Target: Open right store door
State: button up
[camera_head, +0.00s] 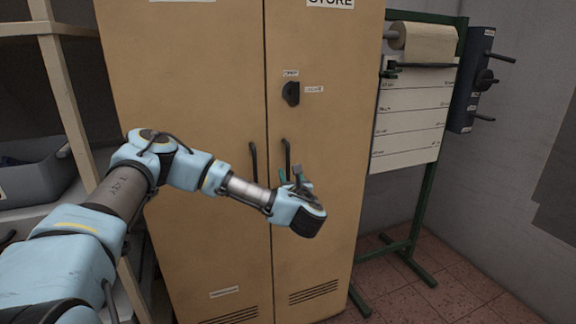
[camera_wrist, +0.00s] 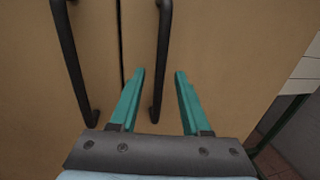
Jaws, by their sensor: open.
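The tan store cabinet has a left door (camera_head: 185,90) and a right door (camera_head: 325,130), both flush in their frame. The right door carries a dark vertical bar handle (camera_head: 286,155) near the centre seam and a black latch knob (camera_head: 291,93) above it. My gripper (camera_head: 291,175) is in front of the right door at the lower part of this handle. In the wrist view my gripper (camera_wrist: 158,92) is open with teal fingers. The right door's handle (camera_wrist: 160,75) stands between the fingers, nearer the left one. Contact cannot be told.
The left door's handle (camera_head: 254,162) is close beside the right one. A green stand (camera_head: 425,205) with a paper roll (camera_head: 428,42) is right of the cabinet. A shelf with a grey bin (camera_head: 40,170) is at left.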

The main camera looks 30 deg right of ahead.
aim_at(288, 170)
jog(key=shift+p+x, duration=0.35)
jog(key=shift+x, duration=1.3)
grip_shut()
